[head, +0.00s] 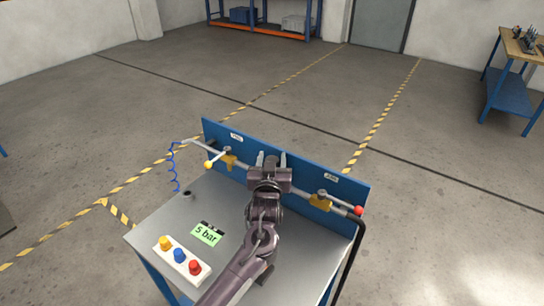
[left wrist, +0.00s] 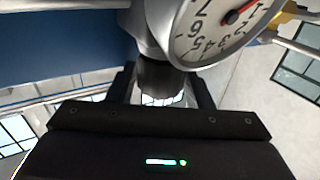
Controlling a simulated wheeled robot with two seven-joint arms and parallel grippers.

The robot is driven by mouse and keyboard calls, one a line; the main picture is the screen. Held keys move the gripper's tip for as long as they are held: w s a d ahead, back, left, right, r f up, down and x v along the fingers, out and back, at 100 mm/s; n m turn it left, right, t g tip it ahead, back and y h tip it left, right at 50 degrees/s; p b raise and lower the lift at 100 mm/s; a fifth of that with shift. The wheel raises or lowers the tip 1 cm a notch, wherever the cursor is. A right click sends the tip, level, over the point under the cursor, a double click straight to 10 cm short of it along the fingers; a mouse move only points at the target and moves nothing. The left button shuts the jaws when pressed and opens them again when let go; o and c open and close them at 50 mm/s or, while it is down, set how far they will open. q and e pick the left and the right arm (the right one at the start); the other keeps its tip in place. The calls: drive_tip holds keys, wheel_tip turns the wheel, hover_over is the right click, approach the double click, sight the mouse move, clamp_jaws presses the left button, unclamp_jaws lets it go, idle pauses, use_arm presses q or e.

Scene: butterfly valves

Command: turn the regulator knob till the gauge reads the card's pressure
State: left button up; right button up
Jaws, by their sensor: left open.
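A light green card (head: 207,234) reading "5 bar" lies on the grey bench top. My left gripper (head: 271,159) is at the blue back panel, between the two valve handles, and covers the gauge and knob in the head view. In the left wrist view, the round white gauge (left wrist: 212,38) is at the top right, partly cut off. Its red needle points near the 1. The dark regulator knob (left wrist: 158,76) hangs below the grey body, between the open fingers of the left gripper (left wrist: 163,90), with gaps on both sides. My right gripper is not in view.
A yellow-tipped valve handle (head: 209,164) is left of my gripper and a red-tipped one (head: 358,210) is right. A white box with yellow, blue and red buttons (head: 182,262) stands at the bench's front left. A blue coiled hose (head: 172,165) hangs at the left.

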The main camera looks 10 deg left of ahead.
use_arm(q)
drive_tip(key=shift+r, duration=0.15)
drive_tip(key=shift+c, duration=0.4)
drive_tip(key=c, duration=0.6)
drive_tip(key=shift+a+m+h, duration=0.1)
drive_tip(key=shift+m+h, duration=0.3)
drive_tip(key=shift+h, duration=0.3)
drive_tip(key=shift+c, duration=0.2)
drive_tip(key=m+h, duration=0.2)
drive_tip(key=shift+h, duration=0.4)
drive_tip(key=m+h+b, duration=0.1)
drive_tip(key=m+h, duration=0.1)
drive_tip(key=h, duration=0.2)
drive_tip(key=shift+w+m+g, duration=0.1)
drive_tip(key=shift+m+g, duration=0.2)
drive_tip(key=m+g+h+b, duration=0.1)
drive_tip(key=h, duration=0.1)
drive_tip(key=m+g+h+b, duration=0.1)
drive_tip(key=h, duration=0.1)
drive_tip(key=shift+f+m, duration=0.2)
drive_tip(key=shift+m, duration=0.1)
drive_tip(key=m+g+h+b, duration=0.7)
drive_tip(key=g+b, duration=0.1)
drive_tip(key=b, duration=0.5)
drive_tip(key=shift+r+m+g+h+b, duration=0.3)
drive_tip(key=shift+m+g+b, duration=0.2)
drive_tip(key=shift+g+b, duration=0.45)
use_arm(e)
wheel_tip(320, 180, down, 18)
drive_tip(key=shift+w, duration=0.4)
